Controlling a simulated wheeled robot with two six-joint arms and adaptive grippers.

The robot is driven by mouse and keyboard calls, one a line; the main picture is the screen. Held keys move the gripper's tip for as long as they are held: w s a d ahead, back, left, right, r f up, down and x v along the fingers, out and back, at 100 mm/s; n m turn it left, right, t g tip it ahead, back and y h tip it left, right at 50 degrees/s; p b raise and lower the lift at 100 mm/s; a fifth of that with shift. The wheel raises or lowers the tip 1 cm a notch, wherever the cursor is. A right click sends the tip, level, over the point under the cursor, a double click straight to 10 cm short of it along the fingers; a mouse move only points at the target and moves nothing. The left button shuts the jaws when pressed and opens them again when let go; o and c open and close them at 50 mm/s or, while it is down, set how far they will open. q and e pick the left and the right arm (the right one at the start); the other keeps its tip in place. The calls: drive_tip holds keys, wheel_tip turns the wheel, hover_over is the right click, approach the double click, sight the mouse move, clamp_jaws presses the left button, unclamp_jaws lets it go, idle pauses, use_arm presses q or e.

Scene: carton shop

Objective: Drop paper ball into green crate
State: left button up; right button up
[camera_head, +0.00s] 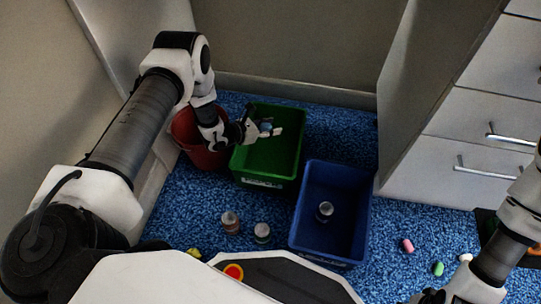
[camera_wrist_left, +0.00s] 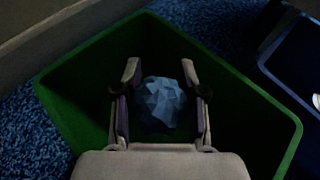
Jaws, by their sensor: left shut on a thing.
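The green crate (camera_head: 289,153) stands on the blue carpet near the back, and its rim also shows in the left wrist view (camera_wrist_left: 235,72). My left gripper (camera_head: 270,130) is over the crate's opening. It is shut on the paper ball (camera_head: 266,127), a crumpled light-blue ball that shows clearly between the fingers in the left wrist view (camera_wrist_left: 160,102). The inside of the crate around the ball looks empty and dark. My right gripper (camera_head: 440,297) is at the bottom right edge of the head view, partly cut off, and its jaw state is unclear.
A red bin (camera_head: 190,146) stands left of the green crate. A blue crate (camera_head: 345,228) with a can (camera_head: 325,211) inside stands to the right. Two cans (camera_head: 230,222) (camera_head: 262,233) stand on the carpet. Small coloured pieces lie near the white drawers (camera_head: 440,170).

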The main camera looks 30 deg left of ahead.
use_arm(q)
wheel_tip(320, 180, down, 3)
drive_tip(key=shift+f+b, duration=0.1)
drive_tip(key=shift+b, duration=0.65)
use_arm(e)
wheel_tip(320, 180, down, 2)
drive_tip(key=shift+w+f, duration=0.1)
use_arm(q)
drive_tip(key=o, duration=0.8)
drive_tip(key=v, duration=1.2)
